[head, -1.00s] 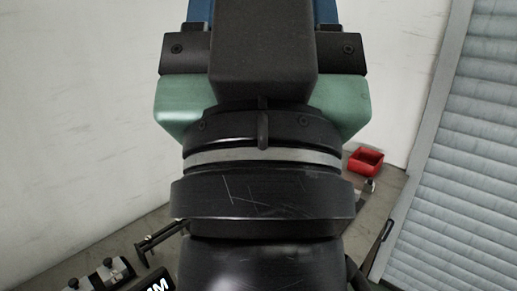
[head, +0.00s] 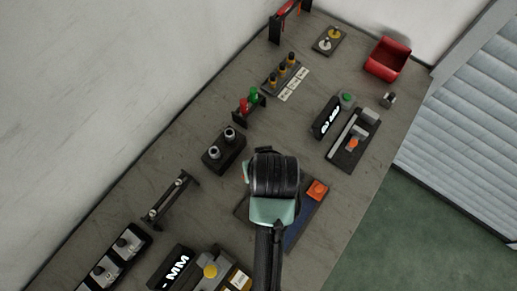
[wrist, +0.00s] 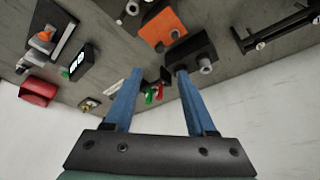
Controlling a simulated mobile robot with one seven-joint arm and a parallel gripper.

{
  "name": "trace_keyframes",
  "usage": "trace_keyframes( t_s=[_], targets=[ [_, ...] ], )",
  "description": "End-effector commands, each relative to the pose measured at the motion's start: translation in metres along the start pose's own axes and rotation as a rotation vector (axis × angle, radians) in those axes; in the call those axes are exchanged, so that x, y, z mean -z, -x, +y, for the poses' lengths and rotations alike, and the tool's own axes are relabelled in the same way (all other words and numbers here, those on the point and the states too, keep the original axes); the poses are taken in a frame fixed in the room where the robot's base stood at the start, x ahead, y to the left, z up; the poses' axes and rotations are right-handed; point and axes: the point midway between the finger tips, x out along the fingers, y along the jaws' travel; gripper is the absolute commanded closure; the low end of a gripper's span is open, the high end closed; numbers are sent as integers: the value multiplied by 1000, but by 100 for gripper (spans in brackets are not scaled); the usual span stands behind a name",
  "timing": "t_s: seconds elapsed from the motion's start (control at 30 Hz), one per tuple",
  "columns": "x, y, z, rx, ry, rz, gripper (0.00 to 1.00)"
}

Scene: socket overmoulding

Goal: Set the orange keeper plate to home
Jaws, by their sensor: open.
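The likely orange keeper plate (head: 317,190) is a square orange piece at the upper end of a blue-and-dark base (head: 304,222) on the bench. My arm hides the base's left part. In the wrist view, an orange plate (wrist: 157,32) with a grey round post beside it shows beyond my fingertips, apart from them. My gripper (wrist: 160,72) has two blue fingers, spread apart with nothing between them. In the head view my fingers cannot be made out. A smaller orange piece (head: 352,144) sits on a dark fixture (head: 345,159) farther up the bench.
A dark block with two grey posts (head: 224,151) stands left of my arm. Red and green pieces (head: 249,102), a lettered block (head: 327,118) and a red bin (head: 387,59) stand farther up. Bare bench lies along the right edge.

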Motion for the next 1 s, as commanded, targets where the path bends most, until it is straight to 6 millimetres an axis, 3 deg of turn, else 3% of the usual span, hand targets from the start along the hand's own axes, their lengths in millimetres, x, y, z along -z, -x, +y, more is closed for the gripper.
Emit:
trace_keyframes(
  t_s=[0.6,0.8,1.0],
  targets=[
    [2,-97,0,0,1,4,44],
    [3,-116,0,-1,1,7,44],
    [3,-123,0,-1,1,7,44]
  ],
)
